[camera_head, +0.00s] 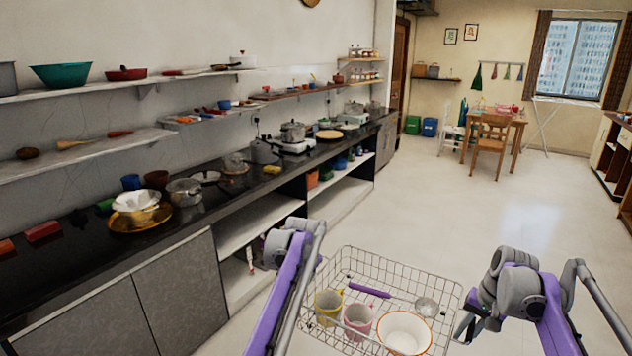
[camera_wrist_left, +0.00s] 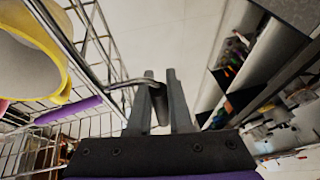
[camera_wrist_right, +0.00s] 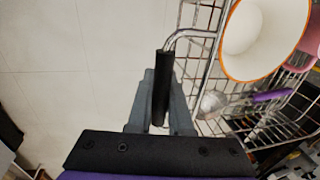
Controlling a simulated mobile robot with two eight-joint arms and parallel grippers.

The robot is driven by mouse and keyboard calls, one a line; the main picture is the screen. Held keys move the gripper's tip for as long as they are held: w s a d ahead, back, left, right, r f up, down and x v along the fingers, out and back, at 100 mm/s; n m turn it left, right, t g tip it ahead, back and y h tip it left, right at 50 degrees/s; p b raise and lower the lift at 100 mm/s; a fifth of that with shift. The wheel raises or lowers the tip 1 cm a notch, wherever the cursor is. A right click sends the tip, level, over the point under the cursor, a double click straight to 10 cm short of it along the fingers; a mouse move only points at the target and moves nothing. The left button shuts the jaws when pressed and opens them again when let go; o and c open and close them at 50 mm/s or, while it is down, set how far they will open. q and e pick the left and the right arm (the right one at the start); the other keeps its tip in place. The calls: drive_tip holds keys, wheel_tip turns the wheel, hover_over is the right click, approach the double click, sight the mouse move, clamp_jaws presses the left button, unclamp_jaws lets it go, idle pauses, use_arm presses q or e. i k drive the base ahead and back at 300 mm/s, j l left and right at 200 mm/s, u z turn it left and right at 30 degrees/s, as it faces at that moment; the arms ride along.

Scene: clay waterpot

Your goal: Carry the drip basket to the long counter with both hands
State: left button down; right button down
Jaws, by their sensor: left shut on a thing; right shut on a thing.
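The wire drip basket (camera_head: 375,262) hangs in front of me between my two arms, above the floor, roughly level. My left gripper (camera_wrist_left: 165,90) is shut on the dark handle grip at the basket's left end; in the head view my arm mostly hides it. My right gripper (camera_head: 466,326) is shut on the black handle grip (camera_wrist_right: 162,85) at the right end. In the basket are a yellow mug (camera_head: 328,308), a pink mug (camera_head: 357,320), an orange-rimmed white bowl (camera_head: 405,332) and a metal ladle-like bowl (camera_head: 427,307). The long counter (camera_head: 75,270) is dark and runs along the left wall.
On the counter's near part stand a gold plate with bowls (camera_head: 140,215), a pot (camera_head: 185,191) and a red block (camera_head: 43,232). Open shelves (camera_head: 255,228) lie below it. The floor (camera_head: 430,205) ahead is clear up to a wooden chair (camera_head: 490,145) and table.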

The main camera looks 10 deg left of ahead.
sight(63, 255)
drive_tip(key=i+j+u, duration=0.3)
drive_tip(key=u, duration=0.15)
drive_tip(key=i+j+u, duration=0.3)
drive_tip(key=u, duration=0.15)
drive_tip(key=i+u, duration=0.85)
drive_tip(key=i+l+u, duration=0.2)
drive_tip(key=i+u, duration=0.25)
drive_tip(key=i+l+u, duration=0.25)
drive_tip(key=u, duration=0.2)
drive_tip(key=i+l+u, duration=0.35)
drive_tip(key=l, duration=0.4)
drive_tip(key=i, duration=0.1)
